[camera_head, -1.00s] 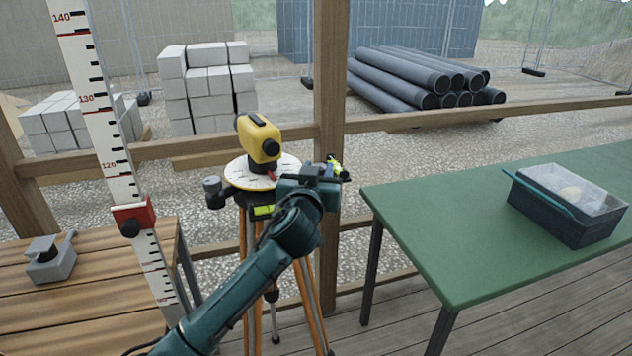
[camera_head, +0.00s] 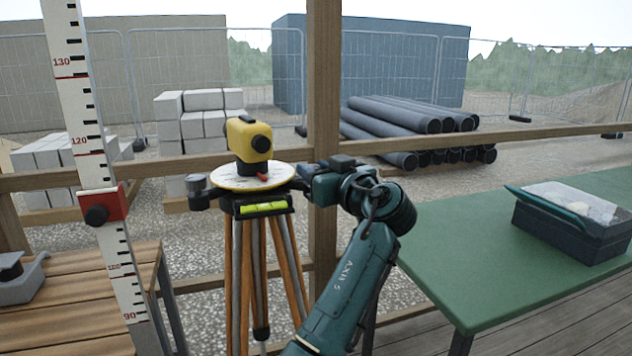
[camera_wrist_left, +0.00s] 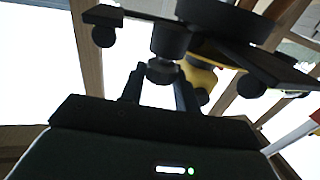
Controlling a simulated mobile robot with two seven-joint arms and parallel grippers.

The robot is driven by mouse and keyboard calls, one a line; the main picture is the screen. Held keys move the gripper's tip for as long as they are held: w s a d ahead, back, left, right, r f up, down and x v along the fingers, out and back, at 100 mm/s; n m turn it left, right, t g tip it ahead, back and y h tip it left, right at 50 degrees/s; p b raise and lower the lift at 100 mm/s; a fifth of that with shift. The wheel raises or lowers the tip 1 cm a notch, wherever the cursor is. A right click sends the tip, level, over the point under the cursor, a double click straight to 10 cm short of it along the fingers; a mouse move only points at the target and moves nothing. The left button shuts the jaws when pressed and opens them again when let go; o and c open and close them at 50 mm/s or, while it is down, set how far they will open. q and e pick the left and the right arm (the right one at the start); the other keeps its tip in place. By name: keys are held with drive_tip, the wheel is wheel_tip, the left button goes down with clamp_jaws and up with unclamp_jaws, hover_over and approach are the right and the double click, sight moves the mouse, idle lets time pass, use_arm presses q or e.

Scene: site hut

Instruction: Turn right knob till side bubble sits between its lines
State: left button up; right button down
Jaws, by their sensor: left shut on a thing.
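A yellow level instrument (camera_head: 248,140) sits on a round pale plate (camera_head: 226,181) on top of a tripod. The side bubble vial (camera_head: 263,207) is yellow-green and faces me below the plate. Its bubble is too small to place against the lines. A dark left knob (camera_head: 197,184) stands at the left of the head. My left gripper (camera_head: 303,172) is at the right side of the head, shut on the right knob, which it hides in the head view. In the left wrist view the right knob (camera_wrist_left: 162,70) is between the fingers (camera_wrist_left: 161,84). My right gripper is not in view.
A red-clamped measuring staff (camera_head: 110,205) stands at the left beside a wooden bench (camera_head: 70,310). A green table (camera_head: 460,260) with a lidded box (camera_head: 570,232) is at the right. A wooden post (camera_head: 323,90) and rail stand close behind the tripod.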

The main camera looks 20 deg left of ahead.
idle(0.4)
use_arm(q)
drive_tip(key=o, duration=1)
drive_tip(key=shift+c, duration=0.2)
